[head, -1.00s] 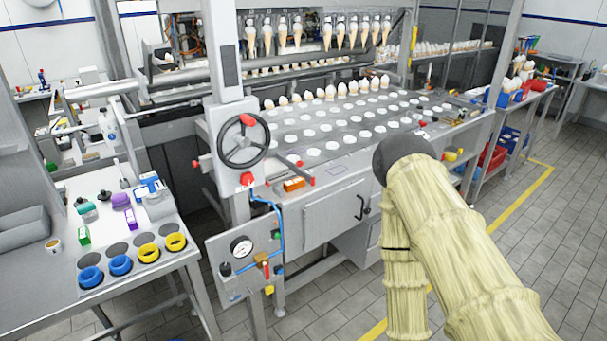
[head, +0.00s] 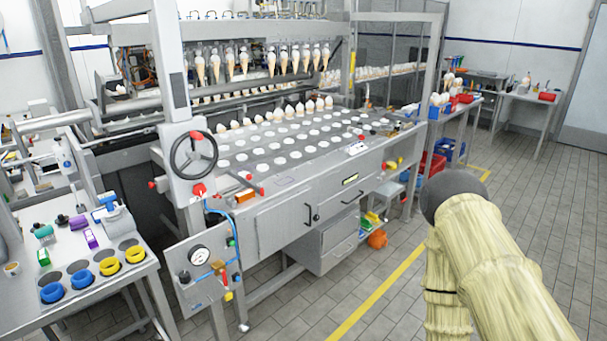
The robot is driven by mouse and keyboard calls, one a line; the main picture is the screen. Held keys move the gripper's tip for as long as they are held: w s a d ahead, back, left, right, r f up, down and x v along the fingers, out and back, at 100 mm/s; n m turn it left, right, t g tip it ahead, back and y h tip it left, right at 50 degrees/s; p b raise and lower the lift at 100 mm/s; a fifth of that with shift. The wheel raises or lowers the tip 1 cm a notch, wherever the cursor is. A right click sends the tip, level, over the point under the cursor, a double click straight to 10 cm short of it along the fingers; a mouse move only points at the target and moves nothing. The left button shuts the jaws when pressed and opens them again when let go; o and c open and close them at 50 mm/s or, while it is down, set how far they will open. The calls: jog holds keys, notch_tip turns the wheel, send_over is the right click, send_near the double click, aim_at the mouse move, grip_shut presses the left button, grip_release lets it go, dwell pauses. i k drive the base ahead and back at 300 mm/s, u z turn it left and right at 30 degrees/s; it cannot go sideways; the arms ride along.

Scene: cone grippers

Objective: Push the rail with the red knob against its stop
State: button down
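The ice-cream-cone machine fills the middle, with a perforated top plate (head: 290,145) of several white round spots. At its front left corner, a short bar with red ends (head: 246,183) lies beside the handwheel. A small red knob (head: 361,137) also shows on the right part of the top, near a white panel. I cannot tell which of these belongs to the named rail, nor make out a stop. My sleeved arm is at the lower right, apart from the machine; its gripper is not visible.
A handwheel (head: 194,153) with red knobs stands on the front left post. A gauge panel (head: 203,268) juts out below it. A side table (head: 95,292) with blue and yellow rings is at left. An orange ball-like item (head: 377,239) lies low under the machine. Tiled floor is open in front.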

aim_at(233, 180)
jog(key=z, duration=0.5)
jog(key=i, duration=0.9)
jog(key=u, duration=1.9)
